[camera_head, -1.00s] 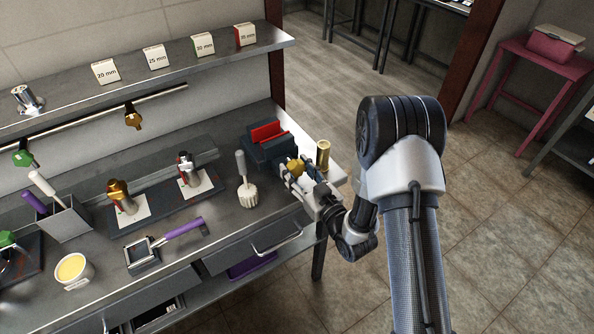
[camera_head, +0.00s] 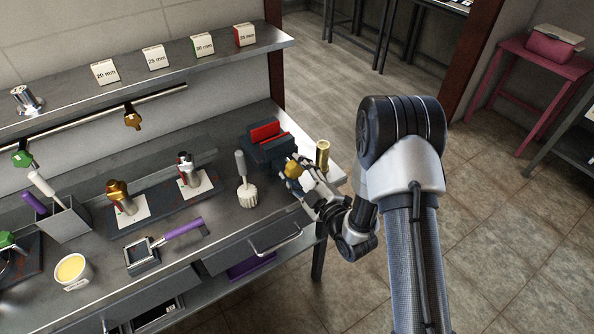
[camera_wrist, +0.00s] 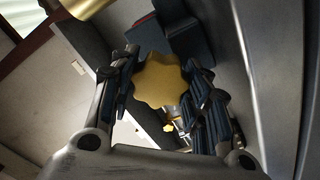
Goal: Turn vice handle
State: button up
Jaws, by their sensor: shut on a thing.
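The vice (camera_head: 268,145) has a dark blue body and red jaws and stands at the right end of the steel bench. Its handle is a gold lobed knob (camera_head: 292,170) on the vice's near side. In the wrist view the knob (camera_wrist: 160,80) lies between the fingers. My gripper (camera_head: 296,181) is shut on the knob, with dark ribbed fingers on either side of it. The wrist view shows my gripper (camera_wrist: 166,88) close up, with part of the vice (camera_wrist: 185,30) behind the knob.
A brass cylinder (camera_head: 323,155) stands at the bench's right end, close to my gripper. A white brush (camera_head: 246,190) with a grey handle stands left of the vice. A drawer handle (camera_head: 275,240) juts from the bench front.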

jog(key=shift+n, duration=0.5)
jog(key=o, duration=1.1)
jog(key=v, duration=1.2)
